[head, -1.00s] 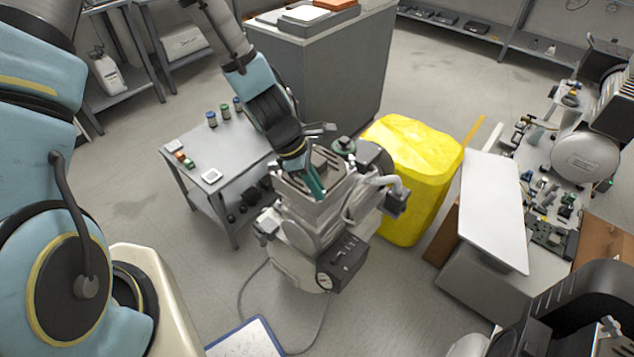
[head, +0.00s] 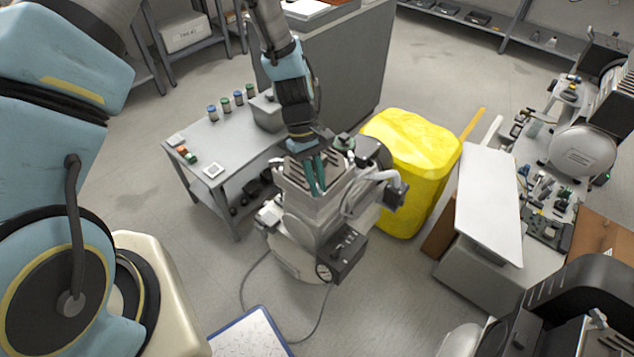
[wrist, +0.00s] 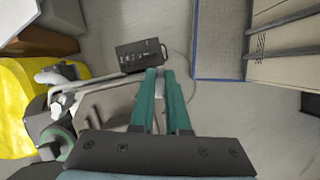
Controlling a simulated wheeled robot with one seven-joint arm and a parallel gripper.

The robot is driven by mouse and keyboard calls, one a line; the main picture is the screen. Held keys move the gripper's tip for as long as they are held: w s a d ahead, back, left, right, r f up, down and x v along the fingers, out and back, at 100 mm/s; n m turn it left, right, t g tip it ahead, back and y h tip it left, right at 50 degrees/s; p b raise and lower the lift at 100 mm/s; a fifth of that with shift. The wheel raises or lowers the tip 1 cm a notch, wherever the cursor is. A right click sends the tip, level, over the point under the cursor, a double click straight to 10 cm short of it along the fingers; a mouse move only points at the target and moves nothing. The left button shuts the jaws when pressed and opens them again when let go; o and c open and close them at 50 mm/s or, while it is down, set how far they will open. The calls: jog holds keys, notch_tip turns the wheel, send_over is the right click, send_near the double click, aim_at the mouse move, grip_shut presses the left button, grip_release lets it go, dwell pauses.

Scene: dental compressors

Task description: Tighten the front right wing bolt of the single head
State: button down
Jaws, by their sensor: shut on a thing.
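The single-head compressor (head: 290,252) stands on the floor in the middle of the head view, with its grey ribbed head (head: 297,187) on top. My gripper (head: 319,188) points down at the right part of that head. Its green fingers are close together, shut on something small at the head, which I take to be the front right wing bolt. The bolt itself is hidden by the fingers. In the wrist view my gripper (wrist: 163,73) reaches over the compressor, near its black control box (wrist: 140,55). That box with its gauge also shows in the head view (head: 346,255).
A grey cart (head: 215,145) with small jars stands left of the compressor. A workbench with a white panel (head: 488,205) is further right. A cable lies on the floor in front.

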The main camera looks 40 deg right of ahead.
jog(key=m+y, duration=0.1)
jog(key=m, duration=0.1)
jog(key=m+b, duration=0.1)
jog(key=m, duration=0.2)
jog(key=shift+t+y, duration=0.4)
jog(key=shift+m, duration=0.3)
jog(key=c, duration=0.9)
grip_release()
jog(key=b+v, duration=0.3)
jog(key=v, duration=0.7)
jog(key=shift+r, duration=0.3)
jog(key=shift+w, duration=0.2)
